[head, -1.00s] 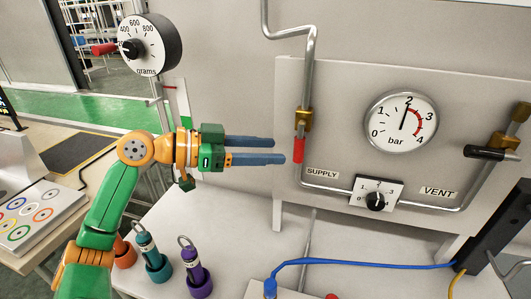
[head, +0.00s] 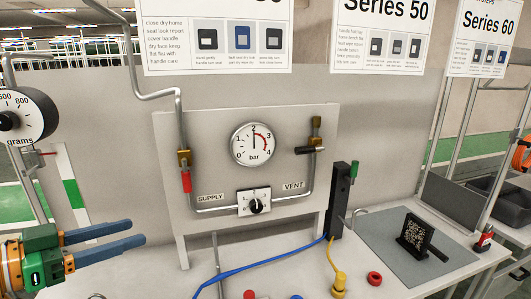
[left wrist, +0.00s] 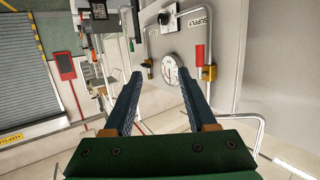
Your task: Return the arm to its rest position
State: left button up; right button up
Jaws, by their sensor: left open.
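My left gripper (head: 137,232) is at the lower left of the head view, in front of and left of the gauge panel (head: 225,135). Its two blue fingers are apart, with nothing between them. In the left wrist view the open fingers (left wrist: 159,75) also show empty, pointing toward the panel. The red supply handle (head: 186,181) hangs down along its pipe, apart from the fingers in the head view. Only the hand end of my left arm shows in the head view. My right gripper cannot be made out.
The pressure gauge (head: 254,144) points near 2 bar. A dial knob (head: 256,206) and a black vent handle (head: 310,150) are on the panel. A blue hose (head: 258,263) and yellow fitting (head: 340,284) lie in front. A grey mat (head: 380,235) holds a coded black plate (head: 414,236).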

pick_arm(q)
jog(key=s+d+f+n+g+y, duration=0.1)
jog(key=s+d+f+g+y, duration=0.1)
jog(key=f, duration=0.7)
jog(key=s+d+f+n+g+y, duration=0.1)
jog(key=s+f, duration=0.1)
jog(key=f, duration=0.7)
jog(key=s+d+f+g+y, duration=0.2)
jog(key=f, duration=0.7)
jog(key=s+d+f+n+g+y, duration=0.1)
jog(key=s+f+n+g+y, duration=0.1)
jog(key=s+f, duration=0.35)
jog(key=s+d+f+n+g+y, duration=0.1)
jog(key=s+f+n+y, duration=0.15)
jog(key=s, duration=0.55)
notch_tip(320, 180, down, 17)
jog(key=s+g, duration=0.2)
jog(key=s+a+f, duration=0.2)
jog(key=s+f, duration=0.8)
jog(key=s, duration=0.2)
jog(key=shift+f+m+g, duration=0.2)
jog(key=shift+m+g, duration=0.2)
jog(key=shift+m, duration=0.05)
pick_arm(e)
jog(key=shift+w, duration=0.15)
